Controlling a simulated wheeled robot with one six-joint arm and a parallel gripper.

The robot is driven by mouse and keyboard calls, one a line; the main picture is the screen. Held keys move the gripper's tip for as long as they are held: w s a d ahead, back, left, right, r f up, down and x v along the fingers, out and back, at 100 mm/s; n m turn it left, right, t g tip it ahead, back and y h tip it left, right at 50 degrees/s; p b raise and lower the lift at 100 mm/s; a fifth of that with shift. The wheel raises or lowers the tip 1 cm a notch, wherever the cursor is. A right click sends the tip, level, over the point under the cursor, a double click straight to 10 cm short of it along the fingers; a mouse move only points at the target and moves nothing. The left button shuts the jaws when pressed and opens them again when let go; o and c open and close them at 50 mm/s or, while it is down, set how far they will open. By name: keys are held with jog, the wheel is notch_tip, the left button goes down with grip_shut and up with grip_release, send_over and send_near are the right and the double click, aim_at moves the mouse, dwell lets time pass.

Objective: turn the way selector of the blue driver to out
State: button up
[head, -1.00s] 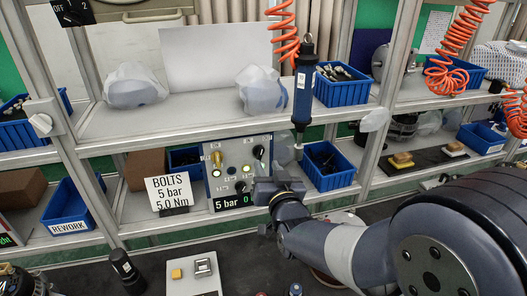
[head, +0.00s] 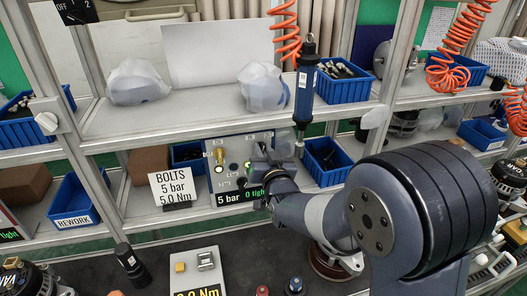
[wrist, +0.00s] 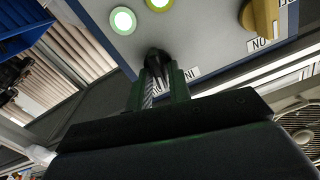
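The blue driver (head: 306,90) hangs upright in front of the shelf, below an orange coiled hose. Its control panel (head: 207,172) stands on the lower shelf. My gripper (head: 268,165) is at the panel's right side and hides part of it. In the wrist view, a black knob (wrist: 158,60) sits at my fingertips (wrist: 160,80), with a finger on either side. A label reading "IN" upside down (wrist: 192,73) is beside it. Whether the fingers press on the knob I cannot tell. No "out" label is legible.
The panel has a brass-yellow handle (wrist: 262,20) and lit round lamps (wrist: 122,20). A display (head: 237,195) reads 5 bar. A "BOLTS" sign (head: 173,188) stands left of the panel. A blue bin (head: 328,160) is close to the right of my gripper.

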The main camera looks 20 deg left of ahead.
grip_shut()
jog(key=shift+f, duration=0.1)
jog(key=m+b, duration=0.3)
jog(key=b, duration=0.5)
jog(key=shift+d, duration=0.1)
jog(key=shift+m, duration=0.3)
jog(key=shift+o, duration=1.6)
grip_release()
